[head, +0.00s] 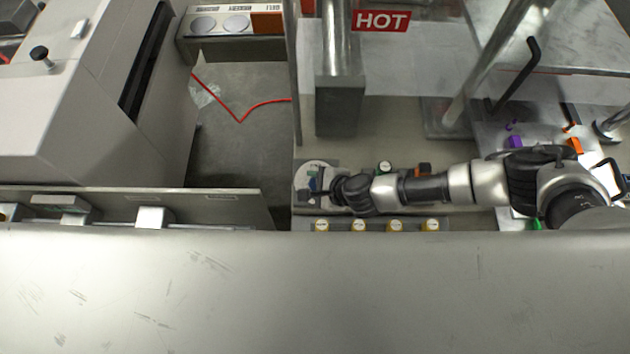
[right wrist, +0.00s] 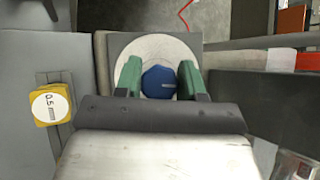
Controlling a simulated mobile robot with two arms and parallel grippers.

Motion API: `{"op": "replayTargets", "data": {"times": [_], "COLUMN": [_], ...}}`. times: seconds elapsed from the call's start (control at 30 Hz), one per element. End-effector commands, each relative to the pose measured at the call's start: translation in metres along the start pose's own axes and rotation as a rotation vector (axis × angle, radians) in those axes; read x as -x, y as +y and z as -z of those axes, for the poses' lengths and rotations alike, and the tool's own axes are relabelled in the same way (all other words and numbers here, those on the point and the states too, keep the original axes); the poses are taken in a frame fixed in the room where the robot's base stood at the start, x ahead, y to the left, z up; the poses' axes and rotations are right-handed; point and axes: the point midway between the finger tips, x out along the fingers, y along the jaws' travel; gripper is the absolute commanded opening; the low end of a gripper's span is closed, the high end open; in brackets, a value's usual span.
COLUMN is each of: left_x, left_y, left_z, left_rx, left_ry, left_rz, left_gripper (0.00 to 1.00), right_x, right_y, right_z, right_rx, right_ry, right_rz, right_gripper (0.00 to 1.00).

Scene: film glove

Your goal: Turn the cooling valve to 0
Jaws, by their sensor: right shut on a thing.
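The cooling valve shows in the right wrist view as a blue faceted knob (right wrist: 158,82) on a pale round dial (right wrist: 132,50). A short light mark on the knob points to the right in that view. I cannot read any numbers on the dial. In the head view the pale dial (head: 306,174) lies left of centre, partly covered by my gripper. My right gripper (right wrist: 159,79) has its two green fingers on either side of the knob and is shut on it; it also shows in the head view (head: 322,187). My left gripper is not in view.
A metal post with a red HOT sign (head: 381,20) stands behind. A red cable (head: 240,121) lies on the floor.

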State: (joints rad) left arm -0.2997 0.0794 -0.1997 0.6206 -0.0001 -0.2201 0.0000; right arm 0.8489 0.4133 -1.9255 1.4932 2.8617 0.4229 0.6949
Motion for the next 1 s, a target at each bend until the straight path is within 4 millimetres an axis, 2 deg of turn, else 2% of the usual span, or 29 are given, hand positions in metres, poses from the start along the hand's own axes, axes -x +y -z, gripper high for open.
{"op": "replayTargets", "data": {"times": [0.3, 0.87, 0.9, 1.0], "left_x": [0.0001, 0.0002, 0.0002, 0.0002], "left_y": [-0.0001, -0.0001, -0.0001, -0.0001], "left_z": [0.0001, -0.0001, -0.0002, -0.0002], "left_rx": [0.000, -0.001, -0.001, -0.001], "left_ry": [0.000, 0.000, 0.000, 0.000], "left_rz": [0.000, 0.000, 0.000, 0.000], "left_gripper": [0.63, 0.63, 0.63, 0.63], "right_x": [-0.0006, -0.0006, -0.0006, -0.0006], "right_y": [-0.0017, -0.0008, -0.0008, -0.0006], "right_z": [-0.0025, -0.0037, -0.0038, -0.0033], "right_rx": [0.074, 0.088, 0.088, 0.087], "right_ry": [-0.005, -0.007, -0.008, -0.007], "right_rz": [-0.053, -0.066, -0.066, -0.066], "right_gripper": [0.16, 0.16, 0.42, 0.58]}}
